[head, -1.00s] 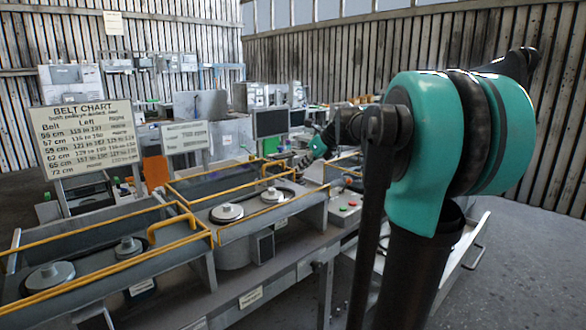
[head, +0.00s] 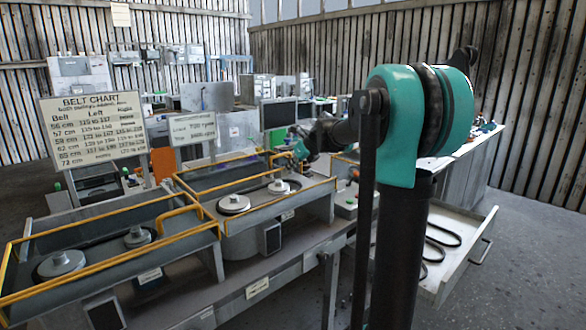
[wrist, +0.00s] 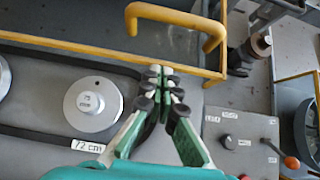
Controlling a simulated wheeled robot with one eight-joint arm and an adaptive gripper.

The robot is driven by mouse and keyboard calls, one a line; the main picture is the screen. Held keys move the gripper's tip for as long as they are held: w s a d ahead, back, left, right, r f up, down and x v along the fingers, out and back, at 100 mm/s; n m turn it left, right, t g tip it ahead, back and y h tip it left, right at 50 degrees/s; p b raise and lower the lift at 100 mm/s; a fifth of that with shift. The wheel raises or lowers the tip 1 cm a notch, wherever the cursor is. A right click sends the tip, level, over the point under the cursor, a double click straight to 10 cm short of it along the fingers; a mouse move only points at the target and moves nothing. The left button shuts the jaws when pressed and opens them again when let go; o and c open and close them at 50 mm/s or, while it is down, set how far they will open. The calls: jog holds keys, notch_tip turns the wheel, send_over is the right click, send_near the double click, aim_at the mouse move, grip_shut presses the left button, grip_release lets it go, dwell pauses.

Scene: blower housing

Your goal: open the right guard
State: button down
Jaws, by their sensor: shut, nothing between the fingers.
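The right guard (head: 300,196) is a yellow rail frame over the right housing, around two grey pulleys (head: 234,204). It looks lowered. In the wrist view its yellow rail (wrist: 60,43) runs across, with the raised yellow handle (wrist: 176,14) at the top centre. My gripper (wrist: 163,76) is shut and empty, its fingertips just below the rail and close to the handle. I cannot tell whether they touch the rail. In the head view my gripper (head: 300,150) is small and partly hidden at the guard's far right corner.
The left housing has its own yellow guard (head: 110,285). Right of the right guard is a control panel (wrist: 235,140) with knobs and an orange-tipped lever. An open drawer (head: 470,255) holding black belts juts out at the right. The belt chart (head: 92,125) stands behind. Floor is clear at far right.

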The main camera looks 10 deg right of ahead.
aim_at(277, 164)
jog(key=w+a, duration=0.1)
jog(key=w, duration=0.1)
jog(key=w+a, duration=0.3)
jog(key=w, duration=0.2)
jog(key=shift+a, duration=0.35)
